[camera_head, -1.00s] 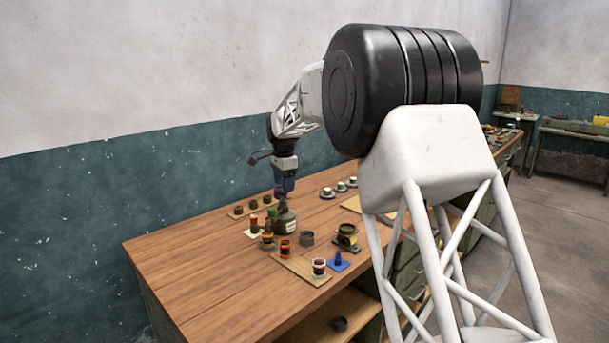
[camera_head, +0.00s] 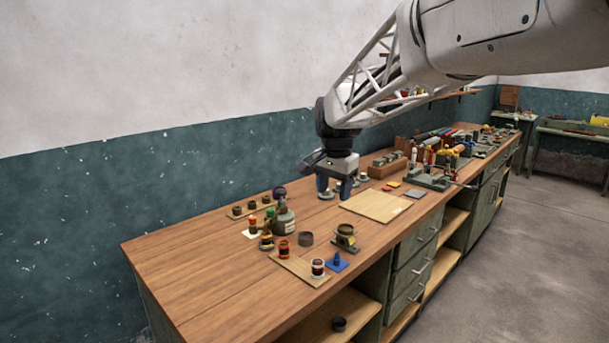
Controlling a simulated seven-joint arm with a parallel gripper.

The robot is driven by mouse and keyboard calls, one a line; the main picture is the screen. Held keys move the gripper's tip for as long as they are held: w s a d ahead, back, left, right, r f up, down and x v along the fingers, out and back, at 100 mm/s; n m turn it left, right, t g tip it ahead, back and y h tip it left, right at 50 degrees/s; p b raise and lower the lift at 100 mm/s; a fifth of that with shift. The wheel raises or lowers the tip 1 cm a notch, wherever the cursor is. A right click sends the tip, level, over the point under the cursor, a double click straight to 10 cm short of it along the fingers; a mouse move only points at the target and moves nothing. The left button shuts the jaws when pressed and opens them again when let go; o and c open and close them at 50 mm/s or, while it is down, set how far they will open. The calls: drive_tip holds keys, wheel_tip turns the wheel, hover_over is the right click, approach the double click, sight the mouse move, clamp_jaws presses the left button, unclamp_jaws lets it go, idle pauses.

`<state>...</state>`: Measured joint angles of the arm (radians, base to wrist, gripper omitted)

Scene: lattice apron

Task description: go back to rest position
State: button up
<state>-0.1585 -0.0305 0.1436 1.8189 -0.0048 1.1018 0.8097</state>
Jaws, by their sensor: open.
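My gripper (camera_head: 335,192) is above the wooden workbench (camera_head: 200,265), near its middle. Its two blue fingers point down, apart, with nothing seen between them. The fingertips are close to small pale round pieces on the bench, which they partly hide; I cannot tell whether they touch them. My arm reaches in from the upper right.
Left of my gripper stand a grey-green bottle (camera_head: 284,222), several small jars and a blue piece (camera_head: 337,262). A pale board (camera_head: 376,206) lies to the right, with a crowded tool rack (camera_head: 436,175) beyond. The bench's left end is clear.

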drive_tip(key=s+d+f+n, duration=0.2)
drive_tip(key=s+d+f, duration=0.1)
drive_tip(key=s, duration=1)
drive_tip(key=s+d+f+n+t, duration=0.1)
drive_tip(key=s+d+f+n, duration=0.1)
drive_tip(key=s, duration=1.1)
drive_tip(key=s+d+f+n, duration=0.3)
drive_tip(key=s+d+f, duration=0.2)
drive_tip(key=s, duration=0.8)
drive_tip(key=shift+s+d, duration=0.15)
drive_tip(key=shift+d, duration=0.5)
